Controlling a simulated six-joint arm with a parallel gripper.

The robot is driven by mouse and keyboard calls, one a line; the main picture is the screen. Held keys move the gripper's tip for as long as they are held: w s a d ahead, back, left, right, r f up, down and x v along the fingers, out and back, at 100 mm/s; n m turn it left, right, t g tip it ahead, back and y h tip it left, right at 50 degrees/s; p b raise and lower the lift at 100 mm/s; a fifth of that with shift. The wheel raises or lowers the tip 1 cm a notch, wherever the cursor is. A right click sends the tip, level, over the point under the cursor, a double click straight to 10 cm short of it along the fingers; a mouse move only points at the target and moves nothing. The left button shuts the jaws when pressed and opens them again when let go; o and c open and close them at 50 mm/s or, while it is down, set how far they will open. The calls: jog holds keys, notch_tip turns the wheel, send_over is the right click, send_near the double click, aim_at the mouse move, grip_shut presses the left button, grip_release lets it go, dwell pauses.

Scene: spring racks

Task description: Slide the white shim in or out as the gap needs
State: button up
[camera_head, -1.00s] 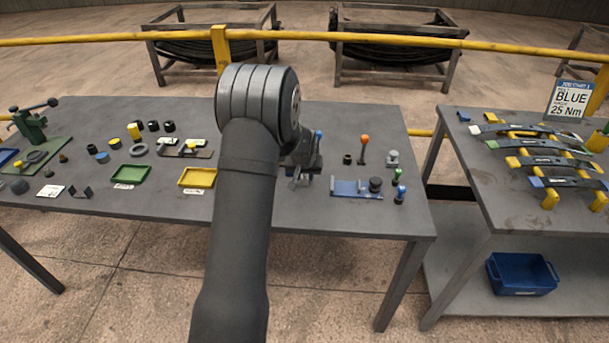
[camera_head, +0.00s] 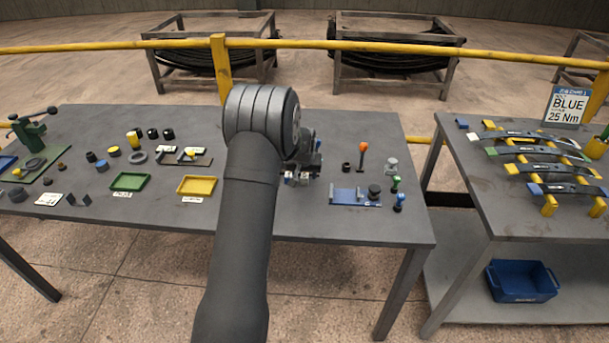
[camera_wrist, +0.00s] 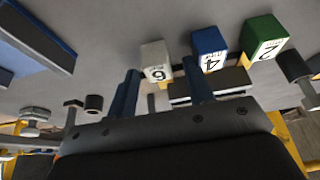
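The white shim (camera_wrist: 155,62), a block with a dark printed digit, shows just beyond my gripper's fingertips in the wrist view. My gripper (camera_wrist: 161,70) has its two blue fingers apart, with nothing seen clamped between them. I cannot tell whether a finger touches the white block. A blue block (camera_wrist: 209,48) marked 4 and a green block (camera_wrist: 264,40) marked 2 stand to its right. A dark slotted bar (camera_wrist: 210,88) lies near the right finger. In the head view, my gripper (camera_head: 302,172) is low over the table, partly hidden by my arm.
A blue fixture (camera_head: 345,196) with a dark knob lies right of my gripper. An orange-topped lever (camera_head: 363,155) stands behind it. Yellow (camera_head: 181,187) and green (camera_head: 115,184) trays lie to the left. A second table (camera_head: 500,213) holds curved leaf springs.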

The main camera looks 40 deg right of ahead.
jog(key=v, duration=1.7)
jog(key=shift+r, duration=0.2)
jog(key=shift+s+f, duration=0.1)
jog(key=shift+f, duration=0.05)
jog(key=x, duration=1.7)
